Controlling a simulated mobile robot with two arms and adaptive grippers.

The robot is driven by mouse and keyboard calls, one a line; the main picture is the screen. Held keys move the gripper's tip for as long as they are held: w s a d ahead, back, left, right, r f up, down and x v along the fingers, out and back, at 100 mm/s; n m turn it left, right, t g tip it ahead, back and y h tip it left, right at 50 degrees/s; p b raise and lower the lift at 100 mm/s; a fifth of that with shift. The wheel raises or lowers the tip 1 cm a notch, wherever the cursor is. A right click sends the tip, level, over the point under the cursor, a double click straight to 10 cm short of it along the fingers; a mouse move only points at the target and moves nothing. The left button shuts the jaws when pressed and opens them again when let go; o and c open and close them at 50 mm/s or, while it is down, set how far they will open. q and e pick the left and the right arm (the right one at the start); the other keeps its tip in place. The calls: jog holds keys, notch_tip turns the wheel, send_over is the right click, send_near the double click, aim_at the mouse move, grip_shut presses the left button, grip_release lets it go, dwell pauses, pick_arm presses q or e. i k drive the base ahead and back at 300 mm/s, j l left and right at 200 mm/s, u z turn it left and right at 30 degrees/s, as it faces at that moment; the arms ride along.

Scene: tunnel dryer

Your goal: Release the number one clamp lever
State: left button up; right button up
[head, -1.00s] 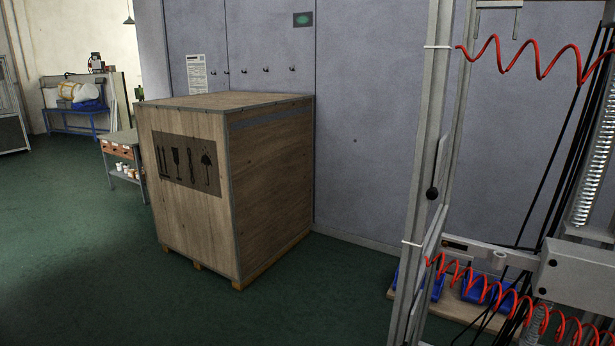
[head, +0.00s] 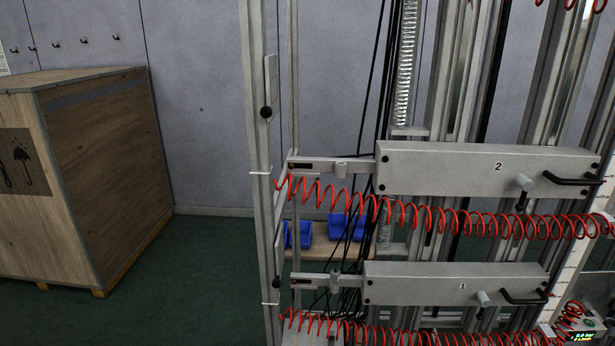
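The number one bar (head: 415,285) is a grey horizontal beam marked "1", low at the right of the head view. Near its right end is a small grey clamp lever with a dark tip (head: 483,299), beside a black handle (head: 524,297). Above it is the number two bar (head: 430,170), with a similar lever (head: 523,190) and black handle (head: 572,179). Whether either lever is clamped cannot be told. Neither of my grippers is in view.
An upright metal frame post (head: 262,150) stands left of the bars. Red coiled hoses (head: 450,222) run along below each bar. A wooden crate (head: 100,170) stands at the left. Blue bins (head: 346,227) sit behind the frame. Green floor (head: 200,280) is clear between crate and frame.

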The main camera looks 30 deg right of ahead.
aim_at(482, 296)
jog(key=z, duration=2.05)
